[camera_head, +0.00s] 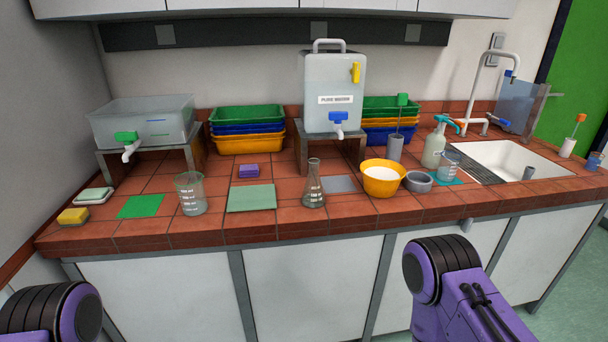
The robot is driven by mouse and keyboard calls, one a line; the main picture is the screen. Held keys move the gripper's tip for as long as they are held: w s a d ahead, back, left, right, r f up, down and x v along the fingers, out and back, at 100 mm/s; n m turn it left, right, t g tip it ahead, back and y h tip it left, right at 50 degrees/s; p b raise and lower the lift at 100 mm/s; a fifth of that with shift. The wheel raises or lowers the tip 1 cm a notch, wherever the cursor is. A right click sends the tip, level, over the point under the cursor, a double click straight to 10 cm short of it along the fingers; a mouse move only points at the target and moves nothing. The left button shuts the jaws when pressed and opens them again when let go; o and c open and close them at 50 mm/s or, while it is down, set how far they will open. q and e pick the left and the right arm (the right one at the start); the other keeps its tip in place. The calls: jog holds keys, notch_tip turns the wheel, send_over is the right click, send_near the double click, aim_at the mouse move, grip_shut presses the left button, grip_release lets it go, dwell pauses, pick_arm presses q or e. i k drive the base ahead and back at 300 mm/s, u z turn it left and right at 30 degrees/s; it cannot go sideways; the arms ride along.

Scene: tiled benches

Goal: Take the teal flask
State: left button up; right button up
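One conical flask (313,188) stands upright near the front edge of the tiled bench, at the middle. It looks clear and greyish, with pale markings; I cannot make out a teal colour on it. Nothing covers it. Purple and black links of my two arms show at the lower left and lower right, in front of and below the bench top. Neither gripper is in view.
Left of the flask are a green-grey mat (251,198) and a beaker (190,194). Right of it are a yellow bowl (381,178) and a grey bowl (418,182). A water tank (333,85) on a stand (352,152) is behind it. A sink (510,160) is at right.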

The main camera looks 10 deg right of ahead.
aim_at(313, 195)
jog(key=k, duration=0.5)
jog(key=u, duration=1.35)
jog(key=i, duration=1.25)
jog(key=z, duration=3.05)
